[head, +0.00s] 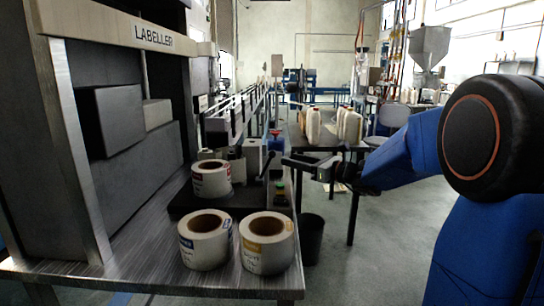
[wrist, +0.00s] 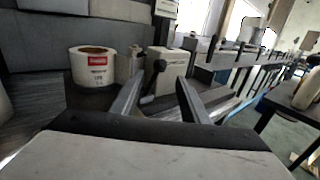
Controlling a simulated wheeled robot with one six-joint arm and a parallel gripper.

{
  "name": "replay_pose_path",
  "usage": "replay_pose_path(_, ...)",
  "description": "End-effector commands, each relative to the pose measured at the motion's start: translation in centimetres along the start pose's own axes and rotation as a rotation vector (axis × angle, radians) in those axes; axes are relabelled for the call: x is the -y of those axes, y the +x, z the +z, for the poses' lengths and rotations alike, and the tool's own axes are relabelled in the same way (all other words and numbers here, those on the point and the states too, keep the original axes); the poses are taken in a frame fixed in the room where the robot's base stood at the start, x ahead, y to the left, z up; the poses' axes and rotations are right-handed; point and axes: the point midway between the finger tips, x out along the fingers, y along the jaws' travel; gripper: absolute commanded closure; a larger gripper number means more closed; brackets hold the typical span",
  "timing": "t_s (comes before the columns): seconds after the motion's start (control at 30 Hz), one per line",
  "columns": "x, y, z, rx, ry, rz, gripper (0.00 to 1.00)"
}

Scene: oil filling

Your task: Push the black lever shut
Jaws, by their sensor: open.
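The black lever (head: 266,166) stands up with a slight tilt beside a pale grey box on the labeller's table. In the wrist view the lever (wrist: 152,77) shows a round black knob on a short stem, in front of the pale box (wrist: 167,67). My gripper (head: 290,163) is just right of the lever in the head view, at about its height. In the wrist view the fingers of my gripper (wrist: 161,82) are spread, and the lever appears between their tips. Whether any finger touches it I cannot tell.
A red-labelled roll (head: 211,180) sits on a black plate left of the lever. Two more rolls, blue-labelled (head: 205,242) and yellow-labelled (head: 267,244), stand at the table's front. A button box (head: 281,196) is below my gripper. The labeller frame (head: 75,140) rises at left.

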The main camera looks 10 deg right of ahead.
Motion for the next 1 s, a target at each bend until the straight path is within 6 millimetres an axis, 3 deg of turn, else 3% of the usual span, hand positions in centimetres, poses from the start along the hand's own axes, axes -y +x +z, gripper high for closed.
replay_pose_path(0.3,-0.1,5.7,-0.1,-0.001,0.001,0.002,0.59)
replay_pose_path(0.5,0.0,8.3,0.0,0.0,0.0,0.001,0.59)
replay_pose_path(0.7,-0.1,9.6,0.0,-0.001,-0.001,0.001,0.59)
replay_pose_path(1.0,0.0,9.8,0.0,-0.001,-0.001,0.0,0.59)
